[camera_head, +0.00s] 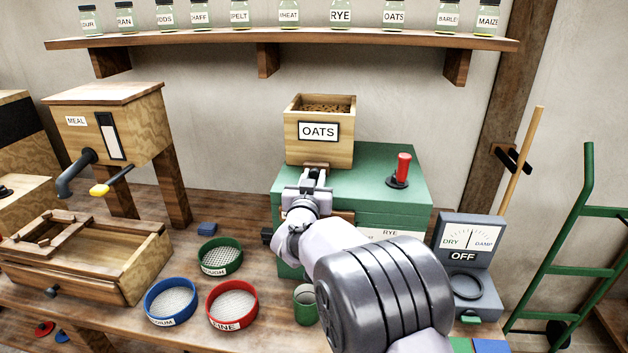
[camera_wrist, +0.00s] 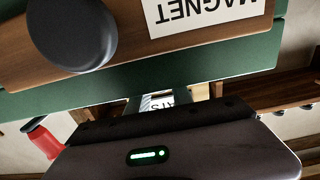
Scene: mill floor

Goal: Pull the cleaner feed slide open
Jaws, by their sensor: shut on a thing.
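The green cleaner (camera_head: 395,165) stands on the bench with a wooden hopper labelled OATS (camera_head: 290,137) on top, full of grain. The feed slide (camera_head: 318,165) shows as a small brown edge at the foot of the hopper's front. My gripper (camera_head: 316,176) is there, shut on the slide's front end, which its fingers mostly hide. How far the slide stands out is hard to tell. In the wrist view, the cleaner's green front (camera_wrist: 200,72) fills much of the picture, upside down, and the grip itself is hidden.
A red lever (camera_head: 403,165) stands on the cleaner's top. A black knob (camera_wrist: 70,33) and MAGNET label (camera_wrist: 205,12) are on its front. Green (camera_head: 220,257), blue (camera_head: 170,302) and red (camera_head: 233,305) sieves lie left. A meter marked OFF (camera_head: 465,255) stands right.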

